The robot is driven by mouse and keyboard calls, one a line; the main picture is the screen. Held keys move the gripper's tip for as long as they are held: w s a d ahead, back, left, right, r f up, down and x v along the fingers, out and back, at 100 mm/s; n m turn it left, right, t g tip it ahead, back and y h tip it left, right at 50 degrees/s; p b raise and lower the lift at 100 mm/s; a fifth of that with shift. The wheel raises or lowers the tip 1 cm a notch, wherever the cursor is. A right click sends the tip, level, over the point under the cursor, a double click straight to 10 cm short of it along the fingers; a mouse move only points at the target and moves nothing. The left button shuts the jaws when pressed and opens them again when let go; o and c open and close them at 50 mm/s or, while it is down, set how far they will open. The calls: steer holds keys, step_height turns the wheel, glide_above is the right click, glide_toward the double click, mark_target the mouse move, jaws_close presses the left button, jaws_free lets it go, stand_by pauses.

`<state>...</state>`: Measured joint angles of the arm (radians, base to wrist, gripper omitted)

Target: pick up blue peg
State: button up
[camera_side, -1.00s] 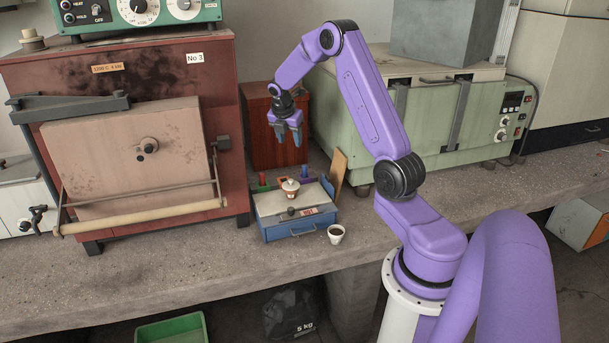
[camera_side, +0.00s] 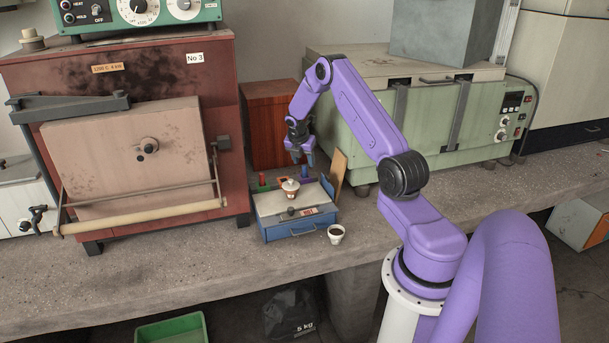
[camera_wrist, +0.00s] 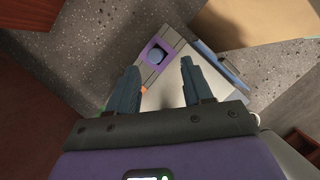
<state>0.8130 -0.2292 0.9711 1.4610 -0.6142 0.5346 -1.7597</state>
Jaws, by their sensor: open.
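The blue peg (camera_side: 304,171) stands upright at the back right of a small blue drawer box with a pale top (camera_side: 268,203). My gripper (camera_side: 301,160) is open and points down just above the peg in the side view. In the wrist view, the fingertips of my gripper (camera_wrist: 160,68) are apart, and the peg shows between and just beyond them. Nothing is held.
A red-and-white lidded pot (camera_side: 290,189) stands on the box top. A red peg (camera_side: 262,181) stands at the back left. A wooden board (camera_side: 338,172) leans at the right. A cup of dark contents (camera_side: 336,234) stands in front. A red furnace (camera_side: 130,70) is at left.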

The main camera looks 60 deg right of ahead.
mark_target(304, 166)
steer(key=shift+w+x, duration=0.2)
steer(key=shift+x, duration=1.2)
steer(key=shift+w+x, duration=0.15)
steer(key=shift+x, duration=1.3)
steer(key=shift+d, duration=0.1)
steer(key=shift+r, duration=0.1)
steer(key=shift+c, duration=0.3)
jaws_close()
